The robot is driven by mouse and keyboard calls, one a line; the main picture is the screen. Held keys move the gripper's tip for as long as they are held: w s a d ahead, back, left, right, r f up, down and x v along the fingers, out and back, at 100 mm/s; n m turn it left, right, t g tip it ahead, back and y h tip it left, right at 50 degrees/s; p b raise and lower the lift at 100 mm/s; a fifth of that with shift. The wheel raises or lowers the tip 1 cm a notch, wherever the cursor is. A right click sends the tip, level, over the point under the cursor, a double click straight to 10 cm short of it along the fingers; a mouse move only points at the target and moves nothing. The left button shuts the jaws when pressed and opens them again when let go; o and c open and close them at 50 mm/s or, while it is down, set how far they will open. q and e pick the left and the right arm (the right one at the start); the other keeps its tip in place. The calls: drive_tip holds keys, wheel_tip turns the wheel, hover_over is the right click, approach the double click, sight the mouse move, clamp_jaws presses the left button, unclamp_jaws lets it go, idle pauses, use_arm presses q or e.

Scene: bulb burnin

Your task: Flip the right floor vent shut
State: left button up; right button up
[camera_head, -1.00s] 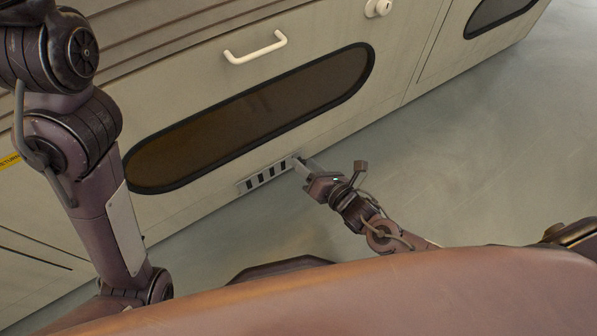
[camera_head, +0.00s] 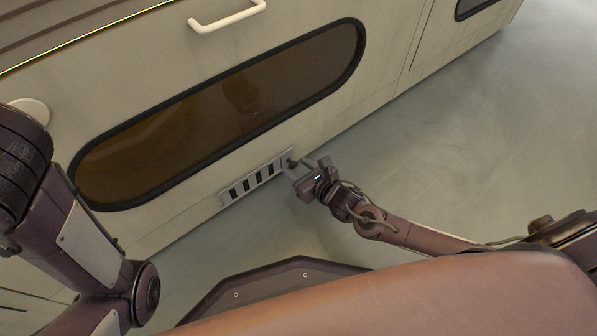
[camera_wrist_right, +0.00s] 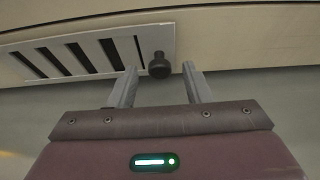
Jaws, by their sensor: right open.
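The floor vent (camera_head: 251,183) is a pale slotted plate low on the cabinet front. Its slots look dark, with pale slats between them, and it also shows in the right wrist view (camera_wrist_right: 67,58). A dark round knob (camera_wrist_right: 159,65) stands out at the vent's right end. My right gripper (camera_head: 297,168) is open at that end. In the right wrist view its fingertips (camera_wrist_right: 160,69) lie on either side of the knob, with a gap visible on each side. I cannot tell how deep the knob sits between them. My left gripper is out of view; only my left arm shows.
Above the vent is a long dark oval window (camera_head: 215,120) in the cabinet, with a pale bar handle (camera_head: 228,18) higher up. The grey floor (camera_head: 450,140) to the right is clear. My own base fills the bottom of the head view.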

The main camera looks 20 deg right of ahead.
clamp_jaws()
drive_tip(key=shift+w+d+r+p, duration=0.1)
drive_tip(key=shift+w+d+p, duration=0.15)
drive_tip(key=shift+d+p, duration=0.25)
drive_tip(key=shift+w+d+r+p, duration=0.1)
drive_tip(key=shift+w+d+p, duration=0.15)
drive_tip(key=shift+d, duration=0.4)
drive_tip(key=shift+d+f, duration=0.15)
drive_tip(key=shift+f, duration=0.05)
unclamp_jaws()
